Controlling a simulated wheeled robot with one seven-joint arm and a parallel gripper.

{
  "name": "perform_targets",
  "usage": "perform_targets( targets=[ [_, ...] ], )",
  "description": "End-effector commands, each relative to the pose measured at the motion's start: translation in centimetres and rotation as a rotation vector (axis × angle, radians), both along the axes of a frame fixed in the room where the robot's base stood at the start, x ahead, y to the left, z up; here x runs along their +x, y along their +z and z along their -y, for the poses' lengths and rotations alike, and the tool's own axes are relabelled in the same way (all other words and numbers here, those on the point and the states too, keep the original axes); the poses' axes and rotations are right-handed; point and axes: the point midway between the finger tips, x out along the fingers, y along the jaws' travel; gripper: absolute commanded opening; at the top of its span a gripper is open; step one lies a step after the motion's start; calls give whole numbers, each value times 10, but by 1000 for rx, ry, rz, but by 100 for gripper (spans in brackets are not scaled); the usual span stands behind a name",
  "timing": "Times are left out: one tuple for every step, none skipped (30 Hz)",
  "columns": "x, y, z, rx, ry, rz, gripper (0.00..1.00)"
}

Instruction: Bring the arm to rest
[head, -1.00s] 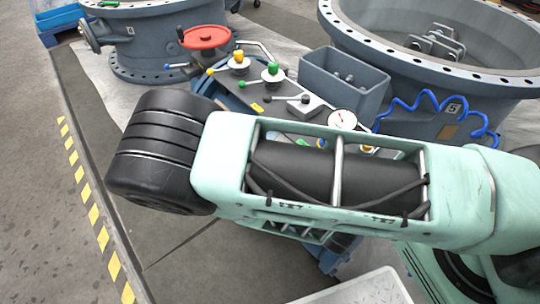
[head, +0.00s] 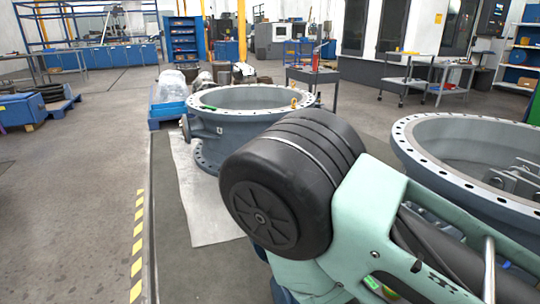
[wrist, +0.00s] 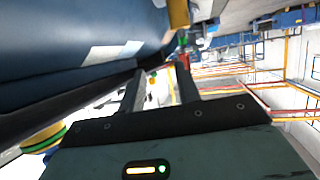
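My gripper (wrist: 158,85) shows in the wrist view with its two dark fingers apart and nothing seen between them. A dark blue surface (wrist: 70,35) with a pale label lies close beside the fingers on the left. In the head view my mint-green arm with its black joint fills the centre and lower right, and my gripper is hidden there. A grey flanged valve body (head: 215,125) stands behind the joint, and a larger flanged ring (head: 450,190) is partly in view at the right.
A yellow and green part (wrist: 42,138) is near the gripper's lower left in the wrist view. A blue pallet (head: 165,117) and a wheeled cart (head: 312,75) stand farther back.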

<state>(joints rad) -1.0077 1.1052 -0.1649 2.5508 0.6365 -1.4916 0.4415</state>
Motion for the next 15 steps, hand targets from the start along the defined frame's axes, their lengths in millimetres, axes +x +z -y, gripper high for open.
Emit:
perform_targets(
  targets=[
    [1,2,-5,30,-30,-81,33],
    [-1,1,-9,40,-42,-136,33],
    [-3,1,-14,52,-51,-208,33],
    [-6,1,-18,60,-52,-261,33],
    [-9,3,-23,67,-51,-312,33],
    [-14,6,-29,75,-44,-379,33],
    [-19,10,-34,79,-34,-427,33],
    [-23,14,-38,83,-23,-474,33],
    [-29,20,-44,83,-2,-534,33],
    [-35,26,-48,83,17,-576,33],
    [-40,33,-51,79,37,-616,33],
    [-47,42,-55,72,66,-668,33],
    [-53,49,-58,63,93,-704,33],
    [-59,57,-60,54,118,-739,33],
    [-68,68,-61,36,154,-781,33]
  ],
)
